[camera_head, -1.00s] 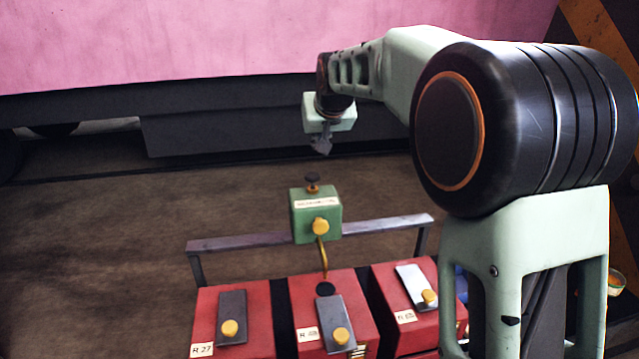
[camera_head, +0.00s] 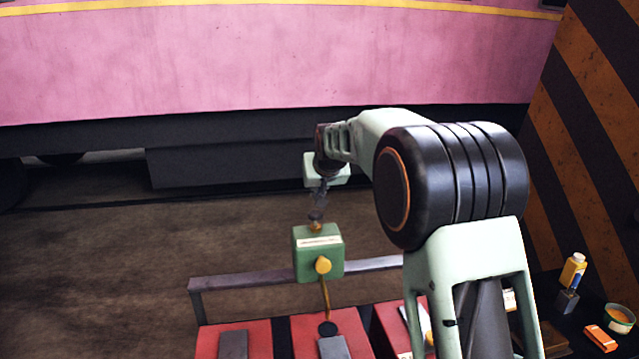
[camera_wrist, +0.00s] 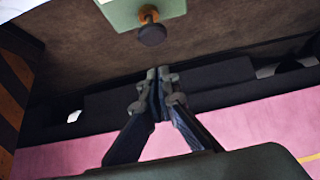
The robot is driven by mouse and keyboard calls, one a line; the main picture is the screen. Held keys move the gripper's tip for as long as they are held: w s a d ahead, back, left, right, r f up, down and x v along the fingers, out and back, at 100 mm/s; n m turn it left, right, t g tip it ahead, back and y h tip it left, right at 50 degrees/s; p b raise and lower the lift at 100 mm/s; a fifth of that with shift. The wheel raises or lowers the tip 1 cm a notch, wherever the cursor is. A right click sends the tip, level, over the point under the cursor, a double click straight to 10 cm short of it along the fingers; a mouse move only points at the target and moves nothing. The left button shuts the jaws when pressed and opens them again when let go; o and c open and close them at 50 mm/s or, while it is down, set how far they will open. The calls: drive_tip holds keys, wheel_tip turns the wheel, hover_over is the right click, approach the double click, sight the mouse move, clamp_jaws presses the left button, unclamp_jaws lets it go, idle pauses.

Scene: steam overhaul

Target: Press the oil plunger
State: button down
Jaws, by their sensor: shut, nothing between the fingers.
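The green oil box (camera_head: 318,262) stands on the grey rail, with a yellow knob on its front and a pale label. The oil plunger (camera_head: 316,219), a dark round knob on a brass-coloured stem, sticks up from its top. In the wrist view the plunger (camera_wrist: 152,35) shows its dark knob below the green box (camera_wrist: 128,12). My gripper (camera_head: 319,203) points down just above the plunger, its fingers together and empty. In the wrist view the fingertips (camera_wrist: 158,73) are close to the knob with a gap in the picture; I cannot tell the exact distance.
A brass pipe (camera_head: 326,300) runs from the box down to the red boxes (camera_head: 262,338) at the front. The grey rail (camera_head: 240,281) crosses behind them. A yellow bottle (camera_head: 573,268), an orange block (camera_head: 601,337) and a small tub (camera_head: 619,318) sit at right.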

sight(317, 218)
drive_tip(key=x, duration=0.2)
drive_tip(key=shift+w+f+p, duration=0.25)
drive_tip(key=shift+f+p, duration=0.05)
wheel_tip(317, 218, down, 3)
drive_tip(key=shift+s+r, duration=0.1)
drive_tip(key=shift+r, duration=0.1)
drive_tip(key=shift+f+p, duration=0.3)
drive_tip(key=shift+f, duration=0.3)
drive_tip(key=shift+f, duration=0.1)
drive_tip(key=shift+s+f+b, duration=0.1)
drive_tip(key=shift+f+b, duration=1.3)
drive_tip(key=v, duration=1.2)
drive_tip(key=shift+r, duration=0.2)
